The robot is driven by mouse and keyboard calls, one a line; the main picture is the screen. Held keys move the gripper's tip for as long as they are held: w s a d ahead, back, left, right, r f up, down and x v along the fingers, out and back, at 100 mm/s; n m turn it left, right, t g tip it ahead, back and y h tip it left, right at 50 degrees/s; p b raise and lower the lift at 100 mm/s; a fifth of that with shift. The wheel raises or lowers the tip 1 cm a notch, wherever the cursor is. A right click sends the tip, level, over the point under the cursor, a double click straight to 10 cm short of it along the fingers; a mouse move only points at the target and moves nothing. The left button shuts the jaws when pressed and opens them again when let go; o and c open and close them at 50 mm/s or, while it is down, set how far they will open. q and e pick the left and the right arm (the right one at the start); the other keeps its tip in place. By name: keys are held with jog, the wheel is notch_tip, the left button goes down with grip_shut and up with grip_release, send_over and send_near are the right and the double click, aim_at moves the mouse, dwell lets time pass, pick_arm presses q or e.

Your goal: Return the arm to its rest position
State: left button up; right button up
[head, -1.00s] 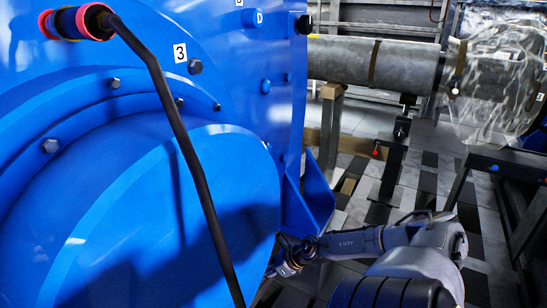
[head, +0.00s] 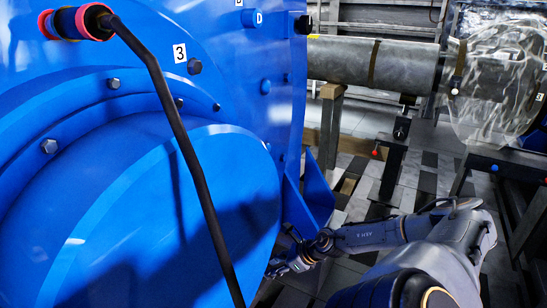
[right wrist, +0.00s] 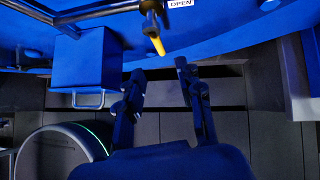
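My right arm reaches in from the bottom right of the head view. Its gripper (head: 285,263) is low beside the big blue motor housing (head: 130,225), partly hidden in shadow. In the right wrist view the two fingers (right wrist: 161,78) are spread apart with nothing between them. A lever with a yellow tip (right wrist: 157,44) is beyond the fingertips, apart from them, under a white "OPEN" label (right wrist: 180,3). My left gripper is not in view.
A black cable (head: 180,130) hangs from a red-ringed connector (head: 75,22) across the housing. A blue bracket (head: 308,198) juts out above the right gripper. A blue box with a handle (right wrist: 84,62) is left of the fingers. A grey pipe (head: 375,60) lies behind.

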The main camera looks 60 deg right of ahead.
dwell(0.3)
